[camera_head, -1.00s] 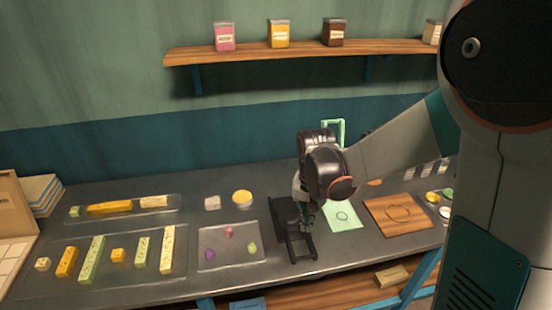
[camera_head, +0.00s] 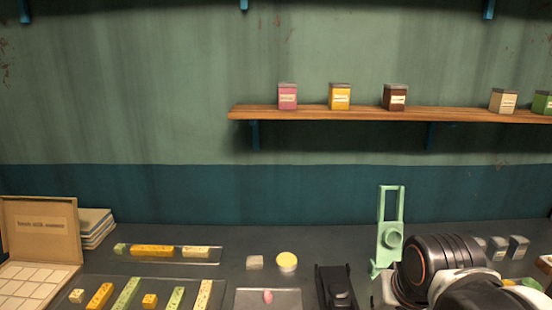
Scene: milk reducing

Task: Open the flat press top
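A black device (camera_head: 336,289), which looks like the flat press, stands on the counter at the bottom edge of the view. Only its upper end shows; the rest is cut off, so I cannot tell whether its top is up or down. My arm's dark, rounded links fill the lower right, to the right of the black device and apart from it in the picture. My gripper's fingers do not show; they are hidden behind the links or below the frame.
A pale green upright frame (camera_head: 389,237) stands just left of my arm. A clear tray (camera_head: 281,299) holds a pink piece left of the black device. A yellow-topped round container (camera_head: 287,262) and several coloured bars lie further left. A wall shelf (camera_head: 380,112) holds small jars.

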